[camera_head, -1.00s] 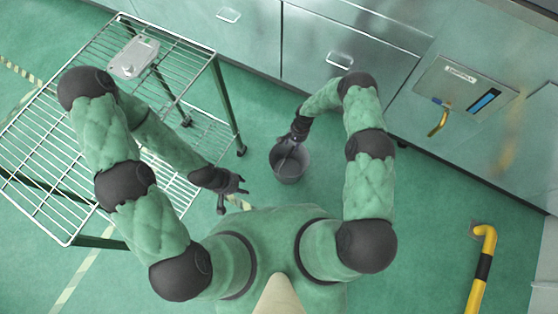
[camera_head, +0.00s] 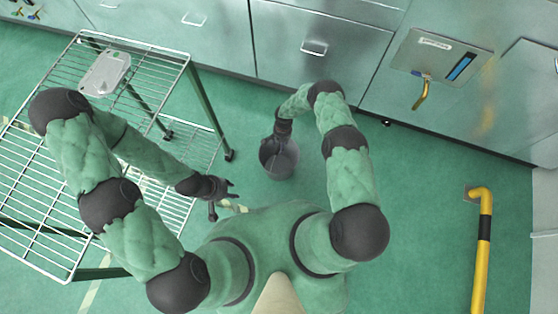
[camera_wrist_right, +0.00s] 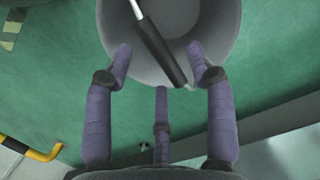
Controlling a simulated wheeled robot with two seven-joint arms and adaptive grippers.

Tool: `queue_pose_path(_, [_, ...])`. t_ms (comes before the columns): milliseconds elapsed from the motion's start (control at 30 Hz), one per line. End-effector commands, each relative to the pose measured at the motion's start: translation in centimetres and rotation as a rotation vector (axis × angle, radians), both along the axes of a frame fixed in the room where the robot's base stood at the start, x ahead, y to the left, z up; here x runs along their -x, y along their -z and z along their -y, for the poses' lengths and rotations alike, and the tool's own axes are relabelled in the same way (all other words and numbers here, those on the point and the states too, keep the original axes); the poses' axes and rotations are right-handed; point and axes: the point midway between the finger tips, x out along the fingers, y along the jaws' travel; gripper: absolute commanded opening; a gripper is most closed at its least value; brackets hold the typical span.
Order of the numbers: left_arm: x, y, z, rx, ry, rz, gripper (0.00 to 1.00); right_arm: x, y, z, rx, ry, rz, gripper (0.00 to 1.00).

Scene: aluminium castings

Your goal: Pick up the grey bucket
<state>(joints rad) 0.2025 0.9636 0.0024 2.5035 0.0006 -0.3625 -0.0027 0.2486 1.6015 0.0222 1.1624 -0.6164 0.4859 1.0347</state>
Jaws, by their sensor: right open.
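The grey bucket (camera_head: 279,163) stands on the green floor in front of me in the head view. In the right wrist view the bucket (camera_wrist_right: 215,25) fills the top middle, and its handle with a dark grip (camera_wrist_right: 163,55) lies across its opening. My right gripper (camera_wrist_right: 160,70) is open, with two fingers on either side of the handle grip and a third below it. In the head view the right gripper (camera_head: 283,133) is over the bucket's far rim. I cannot tell whether it touches the handle. My left gripper (camera_head: 228,190) is open and empty, left of the bucket.
A wire rack (camera_head: 40,235) stands at the left with a grey metal casting (camera_head: 105,73) on top. Steel cabinets (camera_head: 310,50) line the back, with a panel and brass handle (camera_head: 422,92) at right. A yellow pipe rail (camera_head: 483,250) stands at far right. Floor right of the bucket is clear.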

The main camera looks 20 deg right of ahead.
Motion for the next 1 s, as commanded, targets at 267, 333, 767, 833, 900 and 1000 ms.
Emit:
queue_pose_path(267, [0.0, 2.3, 0.0, 0.0, 0.0, 0.0, 0.4, 0.6, 3.8, -0.4, -0.002, -0.001, 0.0, 0.56])
queue_pose_path(333, [0.0, 2.3, 0.0, 0.0, 0.0, 0.0, 0.4, 0.5, 3.9, -0.4, -0.002, -0.001, 0.001, 0.56])
queue_pose_path(767, [0.0, 2.1, 0.0, 0.0, 0.0, 0.0, 0.4, 0.5, 3.7, -0.4, -0.002, -0.001, 0.001, 0.0])
queue_pose_path(833, [0.0, 2.1, 0.0, 0.0, 0.0, 0.0, 0.4, 0.5, 3.7, -0.4, -0.002, -0.001, 0.001, 0.0])
queue_pose_path(900, [0.0, 2.1, 0.0, 0.0, 0.0, 0.0, 0.4, 0.5, 3.7, -0.4, -0.002, -0.001, 0.001, 0.0])
queue_pose_path(1000, [0.0, 2.1, 0.0, 0.0, 0.0, 0.0, 0.4, 0.5, 3.7, -0.4, -0.002, -0.001, 0.001, 0.0])
